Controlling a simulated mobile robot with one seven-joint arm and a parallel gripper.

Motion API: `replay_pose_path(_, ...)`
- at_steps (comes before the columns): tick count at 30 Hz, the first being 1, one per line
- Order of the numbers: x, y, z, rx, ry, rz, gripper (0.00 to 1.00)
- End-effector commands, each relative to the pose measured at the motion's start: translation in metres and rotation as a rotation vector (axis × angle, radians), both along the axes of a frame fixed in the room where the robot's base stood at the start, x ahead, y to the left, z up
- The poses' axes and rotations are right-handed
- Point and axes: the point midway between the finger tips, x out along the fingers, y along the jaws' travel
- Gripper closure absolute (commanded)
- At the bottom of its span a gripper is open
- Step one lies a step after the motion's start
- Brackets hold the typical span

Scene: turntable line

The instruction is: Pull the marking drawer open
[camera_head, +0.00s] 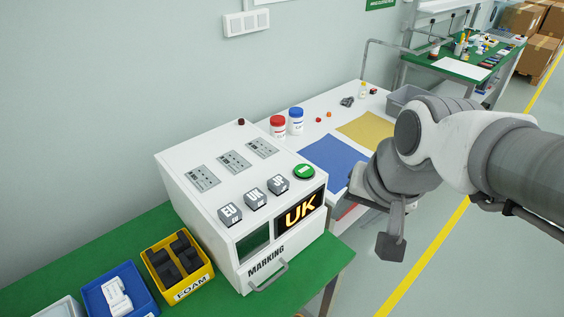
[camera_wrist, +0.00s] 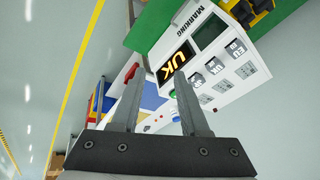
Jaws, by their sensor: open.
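The white marking machine (camera_head: 190,178) stands on the green bench in the head view. Its drawer (camera_head: 246,281) is the low front panel lettered MARKING, with a grey bar handle (camera_head: 268,277). The drawer front looks flush with the machine. In the wrist view the machine (camera_wrist: 222,83) appears tilted, with the MARKING lettering (camera_wrist: 195,20) near the top edge; I cannot make out the handle there. My gripper (camera_head: 392,242) is in the air to the right of the machine, apart from the handle. In the wrist view my gripper (camera_wrist: 158,78) is open, with nothing between its fingers.
A yellow FOAM bin (camera_head: 205,283) and a blue bin (camera_head: 148,299) sit left of the machine. A lit UK screen (camera_head: 300,210) is above the drawer. A white table with blue and yellow mats (camera_head: 368,131) lies behind my arm. The floor in front is clear.

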Motion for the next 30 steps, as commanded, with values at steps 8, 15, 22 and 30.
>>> replay_pose_path(8, 0.031, 0.074, -0.107, 0.116, 0.204, -0.246, 0.55)
replay_pose_path(15, 0.038, 0.118, -0.172, 0.123, 0.293, -0.44, 0.55)
replay_pose_path(22, 0.039, 0.131, -0.191, 0.121, 0.307, -0.503, 0.55)
replay_pose_path(30, 0.044, 0.135, -0.235, 0.117, 0.311, -0.505, 0.55)
